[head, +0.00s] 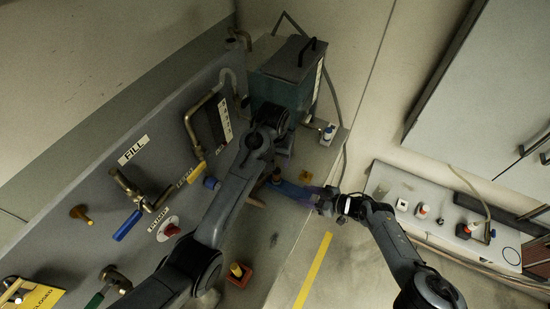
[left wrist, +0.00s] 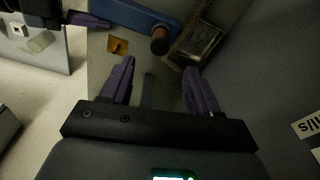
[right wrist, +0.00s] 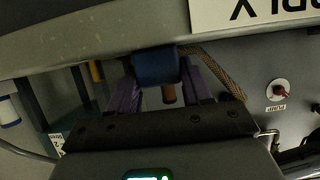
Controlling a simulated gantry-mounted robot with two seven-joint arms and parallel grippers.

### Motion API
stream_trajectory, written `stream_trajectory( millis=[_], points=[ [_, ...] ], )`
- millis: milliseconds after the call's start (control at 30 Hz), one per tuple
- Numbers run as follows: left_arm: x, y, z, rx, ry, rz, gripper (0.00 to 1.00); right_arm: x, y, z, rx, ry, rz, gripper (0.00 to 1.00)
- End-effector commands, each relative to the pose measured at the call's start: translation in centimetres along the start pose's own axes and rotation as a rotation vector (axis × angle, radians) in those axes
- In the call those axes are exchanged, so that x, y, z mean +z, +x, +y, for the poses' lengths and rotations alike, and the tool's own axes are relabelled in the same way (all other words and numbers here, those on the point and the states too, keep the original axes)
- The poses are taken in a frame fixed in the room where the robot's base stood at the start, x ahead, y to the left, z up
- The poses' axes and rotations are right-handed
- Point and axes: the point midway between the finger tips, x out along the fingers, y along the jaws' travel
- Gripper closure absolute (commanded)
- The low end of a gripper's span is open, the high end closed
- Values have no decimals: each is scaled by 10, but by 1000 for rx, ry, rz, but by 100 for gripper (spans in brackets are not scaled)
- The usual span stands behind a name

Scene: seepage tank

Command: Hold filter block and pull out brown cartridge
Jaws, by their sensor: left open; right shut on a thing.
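The blue filter block (right wrist: 155,66) sits between the purple fingers of my right gripper (right wrist: 157,76), which is shut on it in the right wrist view. In the left wrist view the block (left wrist: 135,16) is a long blue bar at the top. The brown cartridge (left wrist: 160,42) sticks out of the block there, and its lower part also shows in the right wrist view (right wrist: 169,94). My left gripper (left wrist: 158,66) is open and empty, with its fingers pointing towards the cartridge and apart from it. In the head view my left arm hides much of the left gripper.
A grey panel with a blue-handled valve (head: 127,226) and a red knob (head: 172,230) stands at the left. A tank (head: 285,75) is behind. A red-orange holder (head: 238,274) sits on the grey ledge. A small yellow piece (left wrist: 117,45) lies near the block. A side shelf (head: 430,215) holds several items.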

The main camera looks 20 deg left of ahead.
Motion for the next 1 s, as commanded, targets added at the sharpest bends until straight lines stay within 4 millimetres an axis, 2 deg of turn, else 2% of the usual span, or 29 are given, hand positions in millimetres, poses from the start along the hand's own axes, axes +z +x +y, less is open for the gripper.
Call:
stream_trajectory(
  millis=[600,800,1000],
  points=[
    [0,90,0,0,0,0,39,0,0,0,-1,0,0,87],
    [0,106,0,0,0,1,39,0,0,0,-1,0,0,87],
    [0,111,0,0,0,2,39,0,0,0,-1,0,0,87]
  ],
)
